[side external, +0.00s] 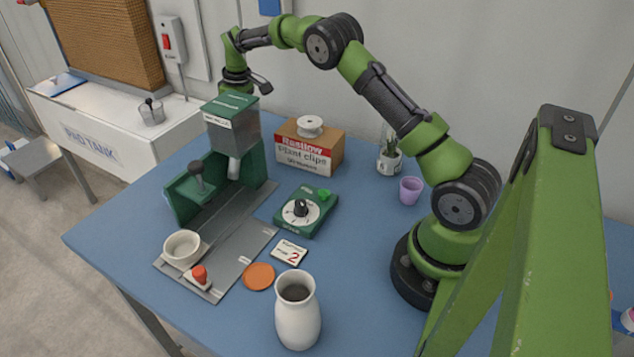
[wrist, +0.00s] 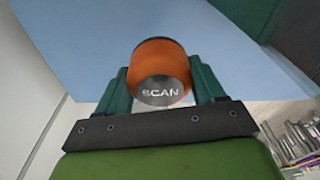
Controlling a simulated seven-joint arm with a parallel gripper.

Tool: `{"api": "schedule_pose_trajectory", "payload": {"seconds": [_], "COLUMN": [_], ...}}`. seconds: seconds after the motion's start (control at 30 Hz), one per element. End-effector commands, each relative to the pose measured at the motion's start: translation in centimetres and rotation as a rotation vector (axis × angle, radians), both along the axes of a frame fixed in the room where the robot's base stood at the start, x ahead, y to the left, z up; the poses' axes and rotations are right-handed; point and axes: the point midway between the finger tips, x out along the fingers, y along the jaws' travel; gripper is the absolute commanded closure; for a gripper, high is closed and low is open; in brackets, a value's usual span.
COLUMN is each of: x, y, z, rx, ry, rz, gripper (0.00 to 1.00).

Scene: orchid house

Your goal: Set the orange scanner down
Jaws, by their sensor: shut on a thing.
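The orange scanner (wrist: 162,57) shows in the wrist view as a rounded orange body with a dark end face marked SCAN. My gripper (wrist: 160,72) is shut on it, with one green finger on each side. In the side view the scanner and my fingertips cannot be made out; the end of my arm is at the far edge of the blue table (side external: 345,243), behind the green dispenser. Whether the scanner touches any surface cannot be told.
The green dispenser (side external: 233,129) stands near my arm's end, with a plant clips box (side external: 311,153) to its right. A green dial unit (side external: 305,212), white bowl (side external: 181,247), orange disc (side external: 259,277) and white vase (side external: 297,318) stand nearer.

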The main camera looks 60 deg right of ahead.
Motion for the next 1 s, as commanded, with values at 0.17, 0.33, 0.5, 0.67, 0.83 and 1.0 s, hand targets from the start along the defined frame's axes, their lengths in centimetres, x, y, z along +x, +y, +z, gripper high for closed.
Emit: {"api": "schedule_pose_trajectory", "payload": {"seconds": [0.17,0.33,0.5,0.67,0.83,1.0], "x": [-0.4,-2.8,-7.2,-10.9,-14.2,-16.9], "y": [0.0,0.0,0.1,0.0,-0.1,0.2], "z": [2.6,4.8,7.5,9.3,10.6,11.4], "rx": [-0.001,0.000,0.000,0.000,0.000,0.001], "ry": [-0.002,-0.001,-0.003,-0.002,-0.002,-0.001], "rz": [-0.012,-0.081,-0.205,-0.307,-0.391,-0.447], "gripper": [0.66,0.66,0.66,0.66,0.66,0.66]}}
